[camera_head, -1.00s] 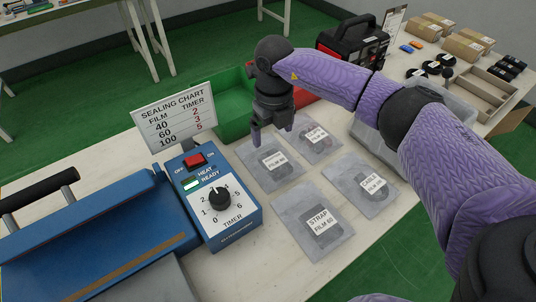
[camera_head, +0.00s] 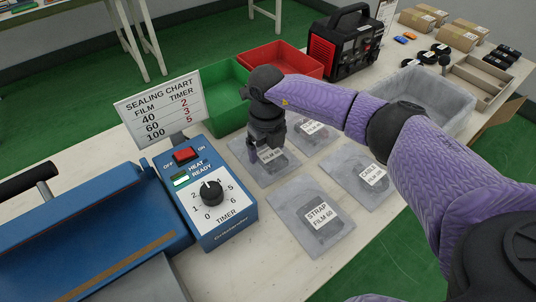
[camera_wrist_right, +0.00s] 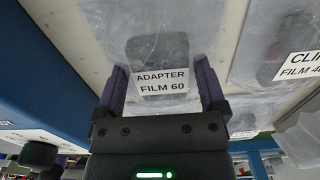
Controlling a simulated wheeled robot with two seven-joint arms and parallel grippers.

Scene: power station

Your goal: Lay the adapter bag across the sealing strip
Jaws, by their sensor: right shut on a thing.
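The adapter bag (camera_head: 264,177), a clear flat bag with a dark item inside, lies on the table right of the blue sealer. Its label "ADAPTER FILM 60" shows in the right wrist view (camera_wrist_right: 160,95). My right gripper (camera_head: 265,150) points down over this bag, shut on it, with a finger on each side of the label in the wrist view. The arm hides part of the bag in the head view. The brown sealing strip (camera_head: 122,265) runs along the front of the blue sealer (camera_head: 95,235) at lower left, apart from the bag. My left gripper is not in view.
Strap (camera_head: 312,222), cable (camera_head: 360,178) and clip (camera_head: 312,132) bags lie near the adapter bag. The sealer's timer box (camera_head: 205,205) and sealing chart (camera_head: 162,100) stand left of the gripper. Green (camera_head: 222,85) and red (camera_head: 285,58) bins are behind it.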

